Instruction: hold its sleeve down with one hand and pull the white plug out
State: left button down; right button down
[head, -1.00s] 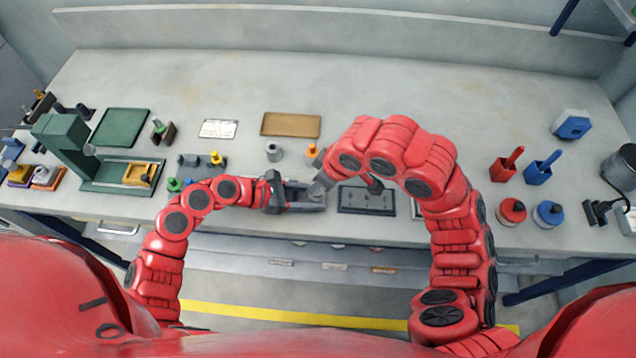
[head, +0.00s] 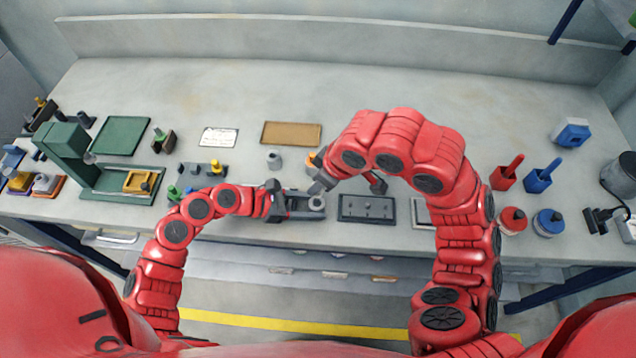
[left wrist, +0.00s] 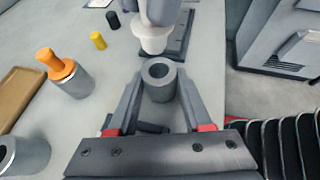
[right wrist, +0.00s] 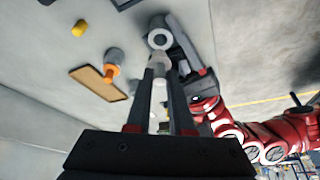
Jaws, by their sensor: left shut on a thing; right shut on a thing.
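The grey sleeve (head: 317,203) stands at the bench's front middle. In the left wrist view the sleeve (left wrist: 159,88) is upright with its round bore open and empty. My left gripper (head: 300,205) is shut around the sleeve, one finger on each side. The white plug (left wrist: 154,40) is out of the sleeve, above and just beyond its rim in the left wrist view. In the head view the plug is too small to make out.
A grey sleeve with an orange plug (left wrist: 58,64) and another grey sleeve (head: 274,162) stand behind. A dark plate (head: 367,208) lies to the right. A brown tray (head: 291,134) and green press (head: 66,145) are farther off. The bench's back middle is clear.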

pick_arm(q)
jog(key=shift+c, duration=1.2)
grip_release()
